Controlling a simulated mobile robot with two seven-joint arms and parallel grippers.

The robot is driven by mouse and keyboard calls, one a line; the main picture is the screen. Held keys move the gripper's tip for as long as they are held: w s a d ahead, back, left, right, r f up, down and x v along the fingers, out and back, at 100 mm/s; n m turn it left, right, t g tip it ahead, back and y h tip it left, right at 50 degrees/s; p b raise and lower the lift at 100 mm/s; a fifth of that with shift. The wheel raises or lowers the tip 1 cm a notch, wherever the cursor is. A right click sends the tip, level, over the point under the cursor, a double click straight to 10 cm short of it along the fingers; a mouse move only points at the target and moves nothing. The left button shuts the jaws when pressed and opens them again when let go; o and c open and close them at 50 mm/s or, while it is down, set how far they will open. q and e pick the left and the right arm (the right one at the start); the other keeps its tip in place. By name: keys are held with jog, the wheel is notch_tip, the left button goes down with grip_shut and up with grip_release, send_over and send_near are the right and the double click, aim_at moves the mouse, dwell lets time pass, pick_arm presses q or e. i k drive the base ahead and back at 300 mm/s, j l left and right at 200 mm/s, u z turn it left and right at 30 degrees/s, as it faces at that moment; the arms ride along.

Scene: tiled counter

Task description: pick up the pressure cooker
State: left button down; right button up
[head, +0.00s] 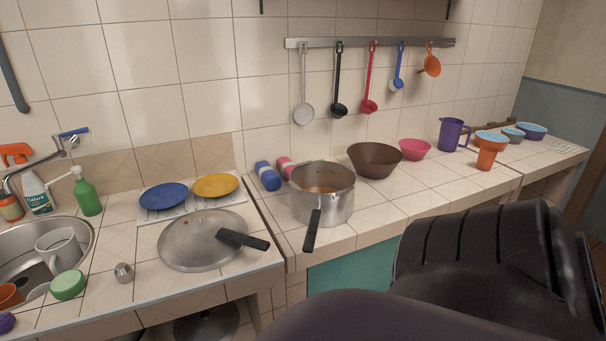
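The pressure cooker (325,206) is a silver metal pot standing upright and uncovered on the tiled counter, near its front edge. Its long black handle (312,230) points toward me over the edge. Some brownish content or staining shows inside. A round metal lid (190,241) with a black handle lies on the lower counter to the left of the pot. Dark parts of my own body fill the bottom right. No fingertips of either gripper show, and nothing touches the pot.
A brown bowl (375,161) and a pink bowl (414,149) stand right of the pot. Blue and pink rolled items (268,176) lie behind it. Utensils hang from a wall rail (370,43). A sink (80,232) is at left. The counter front right of the pot is clear.

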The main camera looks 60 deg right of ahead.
aim_at(319, 206)
jog(key=k+z, duration=0.15)
jog(key=k, duration=0.45)
jog(key=l+z, duration=0.1)
jog(key=z, duration=1.2)
jog(key=i+z, duration=0.4)
jog(key=i, duration=0.25)
jog(key=u, duration=2.55)
jog(key=z, duration=1.35)
